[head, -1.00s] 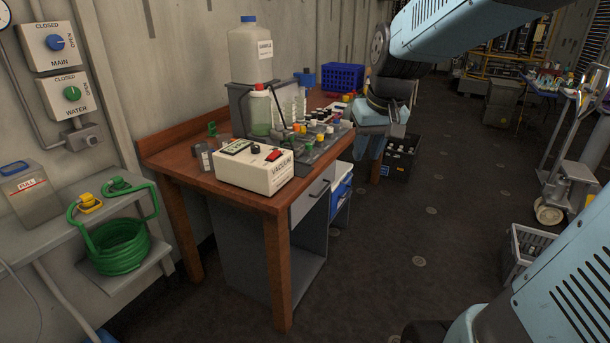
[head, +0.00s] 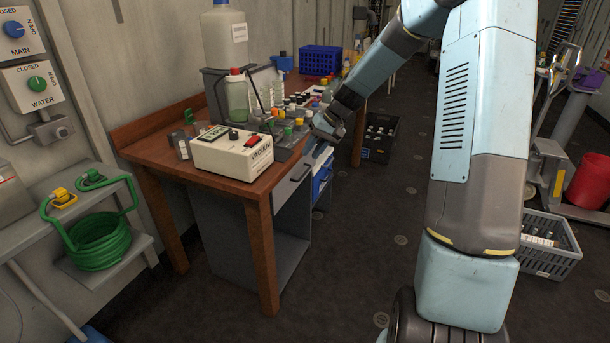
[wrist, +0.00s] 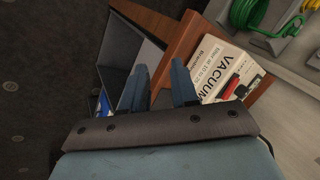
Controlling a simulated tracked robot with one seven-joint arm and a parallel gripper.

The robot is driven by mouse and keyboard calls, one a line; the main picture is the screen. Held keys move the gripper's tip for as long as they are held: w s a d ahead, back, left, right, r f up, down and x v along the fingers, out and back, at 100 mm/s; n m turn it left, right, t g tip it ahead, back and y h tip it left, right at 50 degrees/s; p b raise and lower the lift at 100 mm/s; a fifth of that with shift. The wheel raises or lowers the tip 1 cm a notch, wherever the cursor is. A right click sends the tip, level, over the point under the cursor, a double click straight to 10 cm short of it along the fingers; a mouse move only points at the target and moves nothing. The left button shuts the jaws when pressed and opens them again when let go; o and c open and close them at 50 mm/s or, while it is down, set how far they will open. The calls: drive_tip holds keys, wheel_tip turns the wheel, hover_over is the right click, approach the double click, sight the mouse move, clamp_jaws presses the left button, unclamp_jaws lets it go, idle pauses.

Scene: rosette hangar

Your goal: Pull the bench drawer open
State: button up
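The bench drawer (head: 291,187) is a grey front with a dark bar handle (head: 299,173), under the right end of the wooden bench top. It looks closed. My gripper (head: 311,150) hangs just above and beyond the handle in the head view, close to the bench's edge. In the wrist view my gripper (wrist: 160,82) shows two blue fingers spread apart with nothing seen between them. A grey panel, probably the drawer front (wrist: 150,58), lies beyond the fingers in that view. I cannot make out the handle there, nor any contact with it.
A white vacuum unit (head: 232,152) stands on the bench top (head: 165,142) near the drawer, and also fills the wrist view's right side (wrist: 225,75). Bottles and small vials crowd behind it. A grey crate (head: 545,245) stands at right. The floor before the bench is clear.

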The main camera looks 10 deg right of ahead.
drive_tip(key=w+d+f+m+t+y, duration=0.1)
drive_tip(key=w+d+f+y, duration=0.1)
drive_tip(key=w+f, duration=0.45)
drive_tip(key=w+d+f+m+t+y, duration=0.1)
drive_tip(key=w+d+f+m+y, duration=0.15)
drive_tip(key=w+f, duration=0.35)
drive_tip(key=m+t+y, duration=0.3)
drive_tip(key=m+t, duration=0.2)
drive_tip(key=t, duration=0.1)
approach(305, 174)
drive_tip(key=shift+n+h, duration=0.25)
drive_tip(key=x, duration=0.7)
drive_tip(key=w+x, duration=0.1)
drive_tip(key=x, duration=0.2)
drive_tip(key=shift+w+d+f, duration=0.1)
drive_tip(key=shift+w+f, duration=0.05)
clamp_jaws()
